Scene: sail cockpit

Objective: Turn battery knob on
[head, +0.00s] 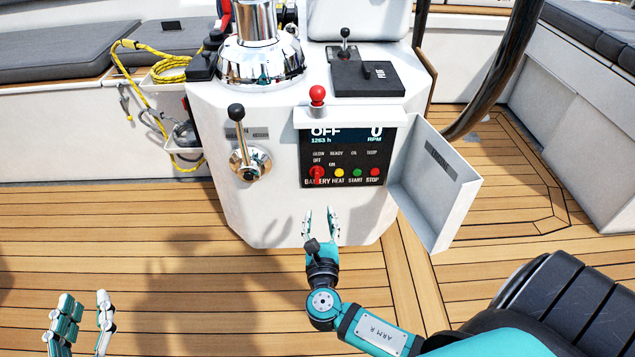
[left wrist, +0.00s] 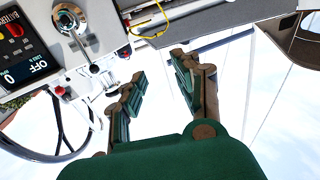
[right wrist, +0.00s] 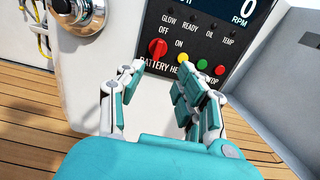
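The red battery knob (head: 317,172) sits at the lower left of the black engine panel (head: 345,145) on the white console. In the right wrist view the red knob (right wrist: 157,49) stands upright between the OFF and ON labels, with its handle near vertical. The display reads OFF and 0 RPM. My right gripper (head: 320,212) is open and empty, below the panel and short of the knob. In the right wrist view its fingers (right wrist: 160,80) are apart just below the knob. My left gripper (head: 85,305) is open and empty over the deck at the lower left.
Yellow, green and red buttons (head: 357,173) are right of the knob. An open white panel door (head: 435,185) juts out on the right. A throttle lever (head: 240,140) stands on the left. A red-topped lever (head: 317,95) is above the panel. The teak deck (head: 200,290) is clear.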

